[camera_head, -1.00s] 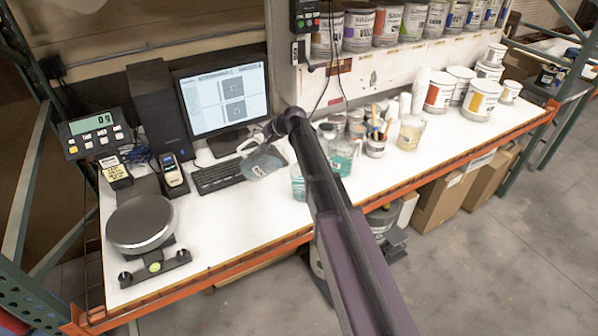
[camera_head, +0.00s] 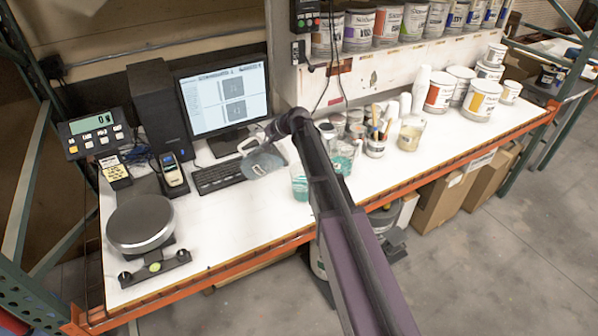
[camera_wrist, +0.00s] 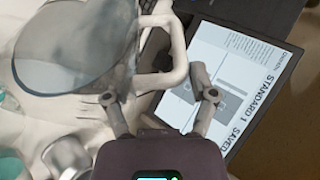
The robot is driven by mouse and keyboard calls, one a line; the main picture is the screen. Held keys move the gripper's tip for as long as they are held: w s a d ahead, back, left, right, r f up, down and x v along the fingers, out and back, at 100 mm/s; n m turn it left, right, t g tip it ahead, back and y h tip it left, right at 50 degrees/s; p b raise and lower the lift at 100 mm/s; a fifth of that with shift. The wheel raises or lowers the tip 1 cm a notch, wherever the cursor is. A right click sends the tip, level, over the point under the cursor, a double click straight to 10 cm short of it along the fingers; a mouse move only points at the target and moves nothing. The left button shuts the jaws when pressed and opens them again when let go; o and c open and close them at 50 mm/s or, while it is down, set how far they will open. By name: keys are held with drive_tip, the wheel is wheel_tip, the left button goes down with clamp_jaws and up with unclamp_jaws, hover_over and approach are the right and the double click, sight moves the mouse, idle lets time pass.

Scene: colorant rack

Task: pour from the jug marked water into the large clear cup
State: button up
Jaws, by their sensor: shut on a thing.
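A translucent grey jug (camera_head: 262,161) hangs tilted in the air over the bench, in front of the keyboard. Its wide round face and pale handle fill the upper left of the wrist view (camera_wrist: 75,45). My gripper (camera_wrist: 157,94) is shut on the jug's handle; in the head view it is small and partly merged with the jug. No water marking is readable. A clear vessel with teal liquid (camera_head: 300,187) stands just right of the jug, partly hidden by my arm. I cannot tell whether it is the large clear cup. No stream is visible.
Another teal vessel (camera_head: 341,161) stands right of my arm. A brush pot (camera_head: 376,148) and a pale-filled pitcher (camera_head: 410,135) stand farther right. A monitor (camera_head: 228,98) and keyboard (camera_head: 218,175) are behind; a scale (camera_head: 140,222) is left. The bench front between is clear.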

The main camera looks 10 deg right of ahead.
sight(254, 150)
drive_tip(key=shift+s+d+r+y, duration=0.15)
drive_tip(key=shift+d+r+y, duration=0.2)
drive_tip(key=shift+r+y, duration=0.1)
idle(2.4)
drive_tip(key=shift+w+a+f+h, duration=0.2)
drive_tip(key=shift+a+f+h, duration=0.2)
drive_tip(key=shift+a+h, duration=0.1)
drive_tip(key=shift+w+a+f+g+h, duration=0.2)
drive_tip(key=shift+a+f+g+h, duration=0.05)
drive_tip(key=shift+a+f+h, duration=0.4)
drive_tip(key=shift+w+a+f+g+h, duration=0.2)
drive_tip(key=shift+a+f+h, duration=0.25)
drive_tip(key=shift+f, duration=0.3)
drive_tip(key=shift+w+a+f+n+g+h+b, duration=0.2)
drive_tip(key=shift+w+a+f+h, duration=0.1)
drive_tip(key=shift+a+f+h, duration=0.35)
drive_tip(key=shift+w+a+f+n+g+h+b, duration=0.15)
drive_tip(key=shift+w+a+f+h, duration=0.2)
drive_tip(key=shift+a+f, duration=0.35)
drive_tip(key=w+a+f+g+h+b, duration=0.1)
drive_tip(key=a+f+g+h+b, duration=0.1)
drive_tip(key=a+f+h+b, duration=0.2)
drive_tip(key=shift+w+a+f+h, duration=0.25)
drive_tip(key=shift+a+f+h, duration=0.25)
drive_tip(key=shift+f, duration=0.45)
